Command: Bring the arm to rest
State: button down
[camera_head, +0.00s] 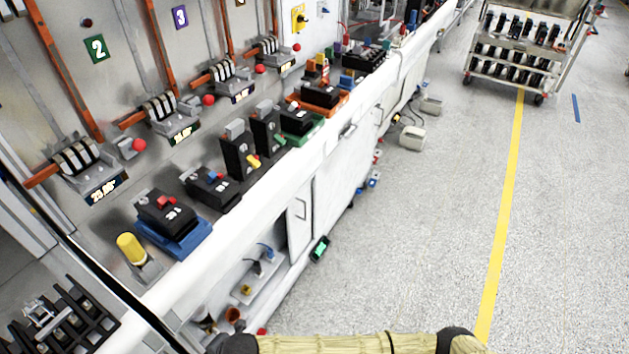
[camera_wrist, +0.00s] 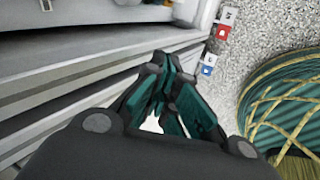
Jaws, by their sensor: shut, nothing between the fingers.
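My gripper (camera_wrist: 160,105) shows in the wrist view, with dark linkages and teal fingers drawn together. It is shut and empty, and points down beside the pale front of the bench. In the head view the gripper itself is not seen. A part of my arm with a tan woven cover crosses the bottom edge there, right of the bench front and over the floor.
A long white bench (camera_head: 255,200) runs diagonally, with breakers such as one on a blue base (camera_head: 180,240). A black-and-green device (camera_head: 320,248) is low at its front. A cart (camera_head: 520,55) stands far right. Floor (camera_head: 420,240) is clear.

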jog(key=s+r+n+g+y, duration=0.1)
jog(key=s+r+n, duration=0.2)
jog(key=s+n, duration=0.85)
jog(key=s+d+f+n+g, duration=0.1)
jog(key=s+d+f+n, duration=0.25)
jog(key=d+n, duration=0.7)
jog(key=w+d+f+n+g+h, duration=0.1)
jog(key=d+n+h, duration=0.2)
jog(key=d+n, duration=1.2)
jog(key=w+d+r+n+h, duration=0.2)
jog(key=w+d+n, duration=0.1)
jog(key=d, duration=0.9)
jog(key=w+d+r+n+h, duration=0.2)
jog(key=w+d+r, duration=0.1)
jog(key=d, duration=0.9)
jog(key=shift+d+r+n, duration=0.2)
jog(key=shift+d+n, duration=0.2)
